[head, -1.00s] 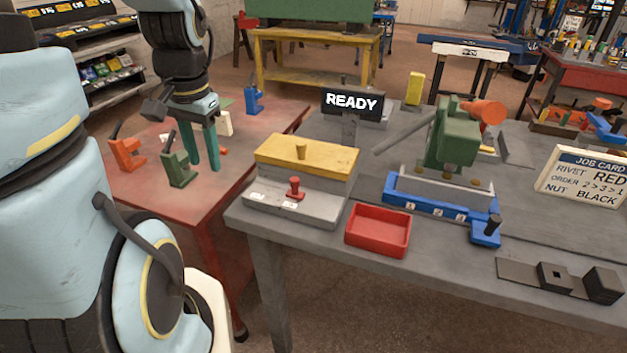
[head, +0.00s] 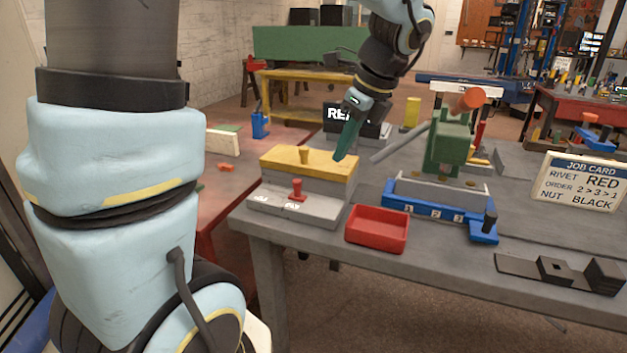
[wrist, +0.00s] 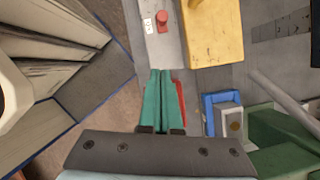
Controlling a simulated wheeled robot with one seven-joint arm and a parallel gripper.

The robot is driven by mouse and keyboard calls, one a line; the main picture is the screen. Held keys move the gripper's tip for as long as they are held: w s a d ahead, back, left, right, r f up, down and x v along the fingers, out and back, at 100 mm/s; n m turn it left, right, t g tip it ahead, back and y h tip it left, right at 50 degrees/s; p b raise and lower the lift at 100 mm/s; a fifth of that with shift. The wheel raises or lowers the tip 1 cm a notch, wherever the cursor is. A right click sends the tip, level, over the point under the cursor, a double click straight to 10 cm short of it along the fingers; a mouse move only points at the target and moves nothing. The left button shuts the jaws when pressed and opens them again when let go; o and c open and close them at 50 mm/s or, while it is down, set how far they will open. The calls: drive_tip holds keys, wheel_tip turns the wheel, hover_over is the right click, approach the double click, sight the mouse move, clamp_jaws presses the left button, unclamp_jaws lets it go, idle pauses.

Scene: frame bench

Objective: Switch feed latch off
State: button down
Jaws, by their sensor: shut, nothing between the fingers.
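A red upright knob (head: 296,188) stands on the grey front ledge of the yellow-topped box (head: 308,160); I take it for the feed latch. It is near the right one of two white labels, whose print I cannot read in the head view. In the wrist view the red knob (wrist: 162,20) is at the top, beside a white label (wrist: 149,26). My gripper (head: 340,156) has green fingers, shut and empty. In the head view they point down by the box's right end, apart from the knob. In the wrist view the fingers (wrist: 165,78) point toward the ledge.
A red tray (head: 377,229) sits right of the box, partly hidden by my fingers in the wrist view (wrist: 180,98). A green press (head: 450,145) with a long grey lever stands over a blue numbered slide (head: 425,207). A dark sign (head: 337,115) is partly covered by my arm.

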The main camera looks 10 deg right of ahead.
sight(297, 190)
drive_tip(key=x, duration=1)
drive_tip(key=shift+a+f+p, duration=0.15)
drive_tip(key=shift+a+p, duration=0.05)
drive_tip(key=shift+p, duration=0.15)
drive_tip(key=shift+w+a+r+p, duration=0.25)
drive_tip(key=shift+w+a+p, duration=0.25)
drive_tip(key=shift+w+a, duration=0.45)
drive_tip(key=shift+w+a+f, duration=0.1)
drive_tip(key=shift+w+a, duration=0.3)
drive_tip(key=shift+w, duration=0.05)
drive_tip(key=w+a+p, duration=0.1)
drive_tip(key=a, duration=0.1)
drive_tip(key=w+a, duration=0.1)
drive_tip(key=a, duration=0.2)
drive_tip(key=w+a+p, duration=0.1)
drive_tip(key=w+a, duration=0.1)
drive_tip(key=shift+a+p, duration=0.25)
drive_tip(key=shift+p, duration=0.05)
drive_tip(key=shift+d, duration=0.1)
